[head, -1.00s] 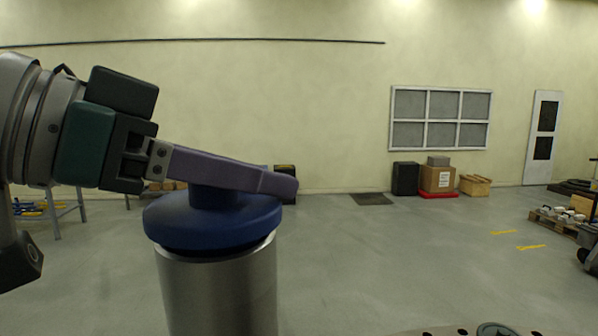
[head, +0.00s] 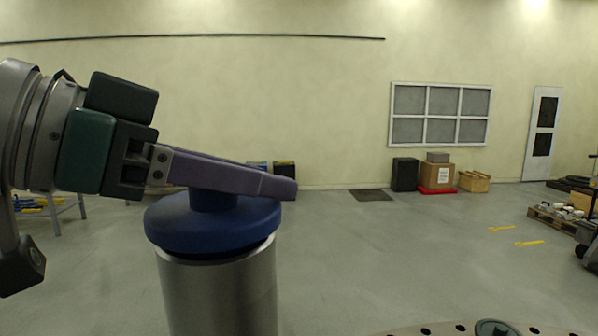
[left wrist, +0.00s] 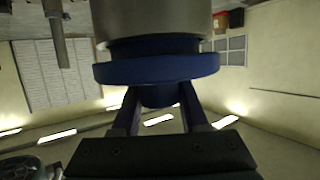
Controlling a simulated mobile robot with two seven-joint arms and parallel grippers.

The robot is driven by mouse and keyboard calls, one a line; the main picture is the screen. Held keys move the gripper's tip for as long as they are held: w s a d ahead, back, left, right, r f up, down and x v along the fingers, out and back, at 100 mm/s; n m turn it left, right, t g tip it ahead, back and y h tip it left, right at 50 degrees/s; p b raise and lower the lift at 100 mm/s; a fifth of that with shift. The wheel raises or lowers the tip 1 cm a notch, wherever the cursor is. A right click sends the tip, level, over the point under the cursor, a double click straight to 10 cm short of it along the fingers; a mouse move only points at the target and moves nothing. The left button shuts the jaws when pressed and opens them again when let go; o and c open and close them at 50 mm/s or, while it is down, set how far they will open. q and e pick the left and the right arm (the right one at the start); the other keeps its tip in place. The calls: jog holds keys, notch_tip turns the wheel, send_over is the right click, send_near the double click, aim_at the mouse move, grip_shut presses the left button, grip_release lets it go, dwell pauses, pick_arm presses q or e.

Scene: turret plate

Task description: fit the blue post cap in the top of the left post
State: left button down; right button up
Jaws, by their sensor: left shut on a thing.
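The blue post cap (head: 213,226) is a wide disc with a narrow knob on top. My left gripper (head: 282,187) is shut on this knob from the side, its purple fingers lying across it. The cap sits over the top of the steel post (head: 220,295), roughly in line with it. A dark band shows between disc and post. In the left wrist view, upside down, the cap (left wrist: 157,70), the post (left wrist: 155,22) and my left fingers (left wrist: 160,117) show. A short dark plug shows between disc and rim; how deep it enters is hidden. My right gripper is out of view.
A plate edge with holes (head: 430,331) and a round green-grey part (head: 495,328) show at the bottom right. Cartons (head: 437,176), a black box (head: 404,174) and a loaded pallet (head: 556,218) are far off.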

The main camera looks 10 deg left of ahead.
pick_arm(q)
jog(key=shift+f+b, duration=0.3)
jog(key=shift+f, duration=0.15)
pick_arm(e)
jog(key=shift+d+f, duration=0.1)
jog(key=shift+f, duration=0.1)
pick_arm(q)
jog(key=c, duration=0.7)
grip_release()
